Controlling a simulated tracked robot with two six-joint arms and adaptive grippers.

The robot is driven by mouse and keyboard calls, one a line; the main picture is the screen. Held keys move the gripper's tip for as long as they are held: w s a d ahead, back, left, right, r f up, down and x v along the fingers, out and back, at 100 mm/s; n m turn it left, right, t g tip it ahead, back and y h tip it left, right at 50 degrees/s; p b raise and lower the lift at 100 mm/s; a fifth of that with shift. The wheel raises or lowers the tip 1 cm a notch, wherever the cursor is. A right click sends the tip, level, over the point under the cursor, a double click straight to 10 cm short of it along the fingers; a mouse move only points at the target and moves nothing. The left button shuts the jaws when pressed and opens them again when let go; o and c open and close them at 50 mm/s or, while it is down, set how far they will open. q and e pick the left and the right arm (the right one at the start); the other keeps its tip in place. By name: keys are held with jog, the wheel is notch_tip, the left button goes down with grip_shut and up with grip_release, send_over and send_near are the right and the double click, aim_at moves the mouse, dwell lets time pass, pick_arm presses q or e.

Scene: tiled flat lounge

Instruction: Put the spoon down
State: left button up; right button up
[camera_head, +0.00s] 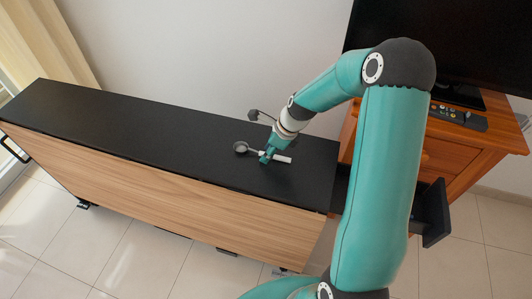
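The spoon has a dark grey round bowl (241,147) and a pale handle (284,159) pointing right. It is level with, or just above, the black top of the long low cabinet (150,125), near its right end; I cannot tell whether it touches. My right gripper (266,157) reaches down over the middle of the spoon, and its teal fingers are closed around it, hiding that part. My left gripper is out of view.
The rest of the black top is bare. An orange-brown wooden cabinet (480,155) with a dark open drawer (436,213) stands at right, with a large black screen (470,45) above it. A remote control (459,116) lies on it. Pale floor tiles are in front.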

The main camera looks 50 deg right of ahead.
jog(key=v, duration=1.2)
jog(key=shift+p, duration=0.4)
